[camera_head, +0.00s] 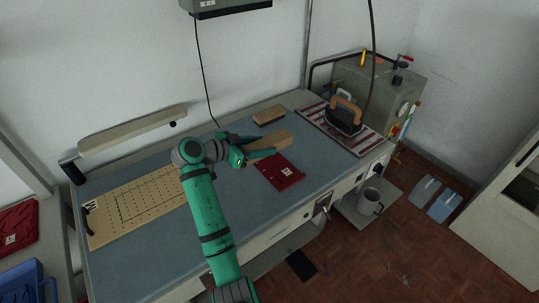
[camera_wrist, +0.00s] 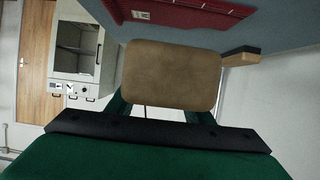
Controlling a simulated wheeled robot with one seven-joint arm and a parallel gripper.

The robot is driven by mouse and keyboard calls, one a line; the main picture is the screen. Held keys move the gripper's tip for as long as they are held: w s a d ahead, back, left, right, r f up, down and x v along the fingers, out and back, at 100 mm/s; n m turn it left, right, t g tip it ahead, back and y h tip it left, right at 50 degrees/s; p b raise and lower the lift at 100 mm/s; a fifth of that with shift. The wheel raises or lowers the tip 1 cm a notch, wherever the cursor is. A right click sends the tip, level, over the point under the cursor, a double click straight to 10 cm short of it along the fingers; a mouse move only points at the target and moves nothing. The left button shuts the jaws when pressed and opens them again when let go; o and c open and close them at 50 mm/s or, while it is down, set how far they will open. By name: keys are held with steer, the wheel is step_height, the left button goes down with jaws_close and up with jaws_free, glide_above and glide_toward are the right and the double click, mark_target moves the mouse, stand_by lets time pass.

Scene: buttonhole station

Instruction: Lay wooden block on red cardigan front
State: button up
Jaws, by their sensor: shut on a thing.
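My gripper (camera_head: 259,147) is shut on a wooden block (camera_head: 272,141), over the blue-grey work table. In the wrist view the block's tan end face (camera_wrist: 172,75) fills the middle, between the green fingers. The red cardigan front (camera_head: 279,172) lies flat on the table, just in front of the held block in the head view, with a small pale label on it. Its red edge also shows at the top of the wrist view (camera_wrist: 190,12). The block appears to be held above the table, apart from the red piece; the exact height is hard to tell.
A second wooden block (camera_head: 268,115) lies behind the held one. An iron (camera_head: 345,117) stands on a striped pad (camera_head: 310,117) to the right. A perforated tan board (camera_head: 135,203) lies at left, a long padded board (camera_head: 132,130) at the back. Table surface (camera_head: 238,200) left of the red piece is clear.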

glide_above(269, 162)
steer(key=f, duration=0.6)
steer(key=shift+w+d+f, duration=0.3)
steer(key=shift+a+f, duration=0.1)
steer(key=shift+f, duration=1.3)
steer(key=shift+f, duration=0.15)
steer(key=o, duration=1.3)
steer(key=shift+s, duration=0.1)
steer(key=shift+o, duration=0.2)
steer(key=shift+a, duration=0.15)
steer(key=v, duration=1.1)
steer(key=shift+s+a+r, duration=0.2)
steer(key=shift+r, duration=0.15)
